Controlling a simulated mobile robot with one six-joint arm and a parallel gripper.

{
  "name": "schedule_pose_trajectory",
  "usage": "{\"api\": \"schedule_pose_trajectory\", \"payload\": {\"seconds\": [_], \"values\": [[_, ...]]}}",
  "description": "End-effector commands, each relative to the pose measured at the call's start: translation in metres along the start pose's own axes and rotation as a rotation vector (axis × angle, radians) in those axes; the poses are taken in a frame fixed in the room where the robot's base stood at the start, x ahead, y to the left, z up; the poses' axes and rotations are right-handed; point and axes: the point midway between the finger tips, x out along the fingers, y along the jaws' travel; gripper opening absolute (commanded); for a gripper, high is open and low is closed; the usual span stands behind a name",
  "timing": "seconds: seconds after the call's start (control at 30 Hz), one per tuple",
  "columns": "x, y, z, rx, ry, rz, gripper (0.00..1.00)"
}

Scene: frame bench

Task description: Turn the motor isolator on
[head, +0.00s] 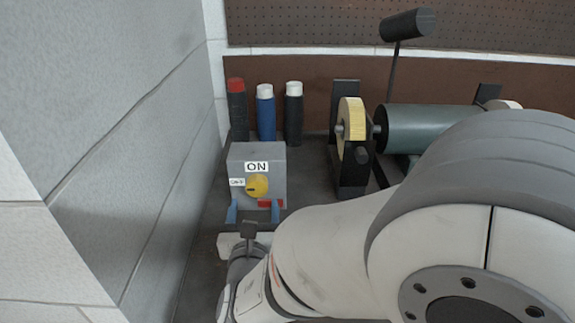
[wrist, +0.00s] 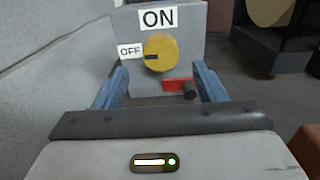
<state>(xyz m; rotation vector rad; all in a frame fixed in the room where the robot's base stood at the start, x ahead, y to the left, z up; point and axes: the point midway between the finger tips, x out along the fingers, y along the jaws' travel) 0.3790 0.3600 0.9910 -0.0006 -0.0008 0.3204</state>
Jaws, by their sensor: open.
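The motor isolator is a grey box (head: 241,160) on the bench, with a round yellow knob (head: 259,183) on its front. An ON label (head: 257,167) sits above the knob and an OFF label (wrist: 130,51) to its left. In the wrist view the knob (wrist: 160,50) has a dark mark on its left side, towards OFF. My gripper (wrist: 160,85) is open, with its two blue fingers apart below and either side of the knob.
A red tab (wrist: 176,85) with a dark stub is at the box's lower right. Three cylinders, red-topped (head: 237,110), blue (head: 266,115) and black (head: 294,115), stand behind. A bench grinder (head: 425,128) stands right. A grey wall (head: 110,130) is close on the left.

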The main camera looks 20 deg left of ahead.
Motion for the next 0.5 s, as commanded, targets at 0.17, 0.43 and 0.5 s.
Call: {"api": "schedule_pose_trajectory", "payload": {"seconds": [0.17,0.43,0.5], "values": [[0.031,-0.003,0.001,0.0,0.0,-0.007,0.64],[0.052,-0.004,0.0,0.0,0.0,-0.007,0.64],[0.053,-0.004,0.0,0.0,0.0,-0.007,0.64]]}}
